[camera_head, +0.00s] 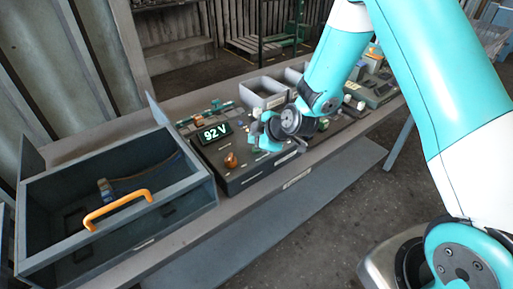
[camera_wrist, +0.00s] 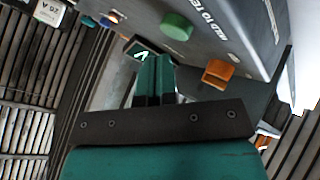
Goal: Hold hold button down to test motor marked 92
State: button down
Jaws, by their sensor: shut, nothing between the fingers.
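A dark test box with a lit display (camera_head: 213,132) reading "92 V" sits on the bench, with an orange knob (camera_head: 231,160) in front of the display. In the wrist view a round green button (camera_wrist: 176,26) stands on the dark panel beside lettering that appears to read "HOLD TO TEST". The orange knob (camera_wrist: 218,72) also shows there, and the display is partly hidden behind the fingers. My gripper (camera_head: 262,139) is over the box, right of the display; its shut, empty fingers (camera_wrist: 155,62) appear apart from the green button.
An open grey drawer-like box with an orange handle (camera_head: 117,209) stands left of the test box. Grey trays (camera_head: 262,93) lie behind my arm, and several small parts and devices lie farther right on the bench. The floor in front is clear.

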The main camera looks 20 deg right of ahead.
jog(key=shift+f, duration=0.15)
jog(key=shift+f+b, duration=0.3)
jog(key=shift+b, duration=0.35)
jog(key=shift+f+b, duration=0.4)
jog(key=shift+b, duration=0.1)
dwell(1.6)
dwell(0.8)
jog(key=shift+r+p, duration=0.4)
jog(key=shift+r, duration=0.45)
jog(key=shift+r+p, duration=1.4)
jog(key=shift+r, duration=1.1)
